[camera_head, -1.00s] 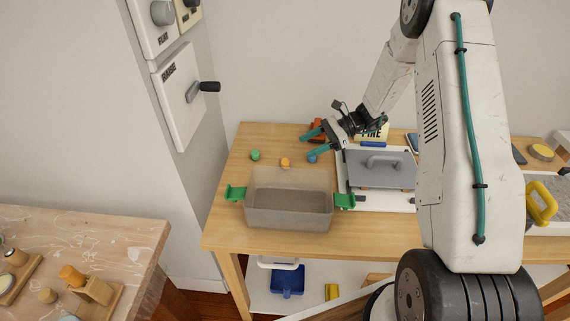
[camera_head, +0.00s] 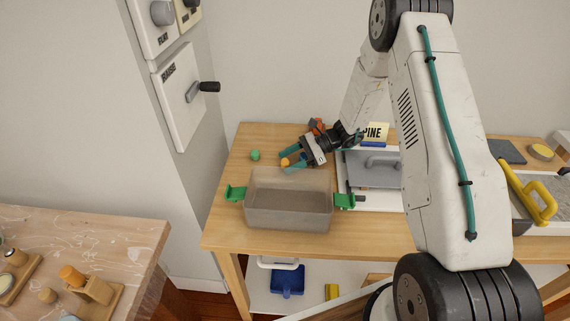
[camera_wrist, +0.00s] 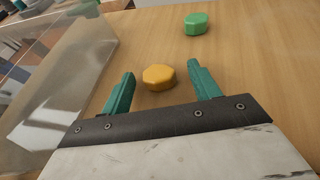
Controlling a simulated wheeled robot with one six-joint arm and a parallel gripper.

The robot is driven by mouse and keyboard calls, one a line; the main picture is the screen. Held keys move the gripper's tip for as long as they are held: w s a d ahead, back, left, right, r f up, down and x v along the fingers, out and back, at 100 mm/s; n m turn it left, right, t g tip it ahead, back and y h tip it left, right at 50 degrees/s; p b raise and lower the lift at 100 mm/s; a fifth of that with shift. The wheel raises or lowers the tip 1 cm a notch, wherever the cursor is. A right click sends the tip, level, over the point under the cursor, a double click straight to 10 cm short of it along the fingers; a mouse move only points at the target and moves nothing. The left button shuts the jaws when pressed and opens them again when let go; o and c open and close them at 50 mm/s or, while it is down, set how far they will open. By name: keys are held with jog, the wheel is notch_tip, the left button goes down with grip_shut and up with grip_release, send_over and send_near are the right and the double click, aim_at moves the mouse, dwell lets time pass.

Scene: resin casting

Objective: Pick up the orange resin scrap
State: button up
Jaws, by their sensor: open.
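The orange resin scrap (camera_wrist: 158,77) is a small faceted yellow-orange lump on the wooden table. In the wrist view it sits just ahead of and between the two teal fingers of my gripper (camera_wrist: 160,92), which are open and empty. The head view also shows the scrap (camera_head: 285,162) close to the fingertips of my gripper (camera_head: 287,161), behind the clear bin. I cannot tell whether either finger touches it.
A green scrap (camera_wrist: 196,24) lies beyond the orange one; it also shows in the head view (camera_head: 255,155). The clear bin (camera_head: 288,209) with green handles stands in front, close on the left in the wrist view.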

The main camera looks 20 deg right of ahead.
jog(key=shift+s+f, duration=0.1)
jog(key=shift+f, duration=0.05)
jog(key=c, duration=1.1)
jog(key=shift+o, duration=0.2)
